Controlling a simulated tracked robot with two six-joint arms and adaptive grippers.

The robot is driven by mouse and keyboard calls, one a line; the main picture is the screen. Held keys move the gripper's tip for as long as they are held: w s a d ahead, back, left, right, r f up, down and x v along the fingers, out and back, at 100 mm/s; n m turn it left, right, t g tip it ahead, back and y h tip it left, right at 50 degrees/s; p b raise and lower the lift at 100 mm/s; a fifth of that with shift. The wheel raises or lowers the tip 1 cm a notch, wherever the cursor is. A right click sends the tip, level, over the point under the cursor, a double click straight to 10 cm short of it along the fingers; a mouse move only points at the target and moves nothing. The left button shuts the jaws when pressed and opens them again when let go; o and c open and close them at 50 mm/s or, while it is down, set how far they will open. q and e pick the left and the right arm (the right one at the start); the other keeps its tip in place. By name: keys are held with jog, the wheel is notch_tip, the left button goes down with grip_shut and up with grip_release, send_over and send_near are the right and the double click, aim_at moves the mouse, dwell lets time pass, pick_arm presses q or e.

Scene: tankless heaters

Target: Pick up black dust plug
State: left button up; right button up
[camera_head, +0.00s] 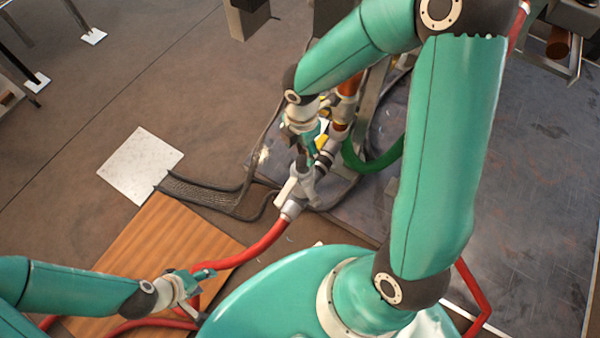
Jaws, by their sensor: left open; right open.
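I cannot pick out the black dust plug for certain. A small dark part (301,163) sits at the top of a grey-white coupling (297,190), and I cannot tell if it is the plug. The coupling joins the end of a red hose (255,252). My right gripper (311,150) is open, pointing down just above the coupling, beside brown and black pipe fittings (333,146). Its fingertips are small and partly hidden, so contact is unclear. My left gripper (203,281) is open at the lower left, by the red hose over a wooden board.
The wooden board (150,250) and a white square plate (140,165) lie on the brown floor. A dark mesh strip (205,191) lies right of the plate. A green hose (375,158) curves beside the fittings. The floor at upper left is mostly clear.

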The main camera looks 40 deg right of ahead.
aim_at(304, 160)
notch_tip(304, 160, down, 2)
jog(key=shift+f, duration=0.15)
jog(key=f, duration=0.1)
jog(key=f+b, duration=0.1)
jog(key=f, duration=0.1)
jog(key=f+b, duration=0.1)
jog(key=f, duration=0.1)
jog(key=shift+s+d, duration=0.2)
jog(key=shift+d, duration=0.05)
jog(key=shift+r, duration=0.1)
grip_shut()
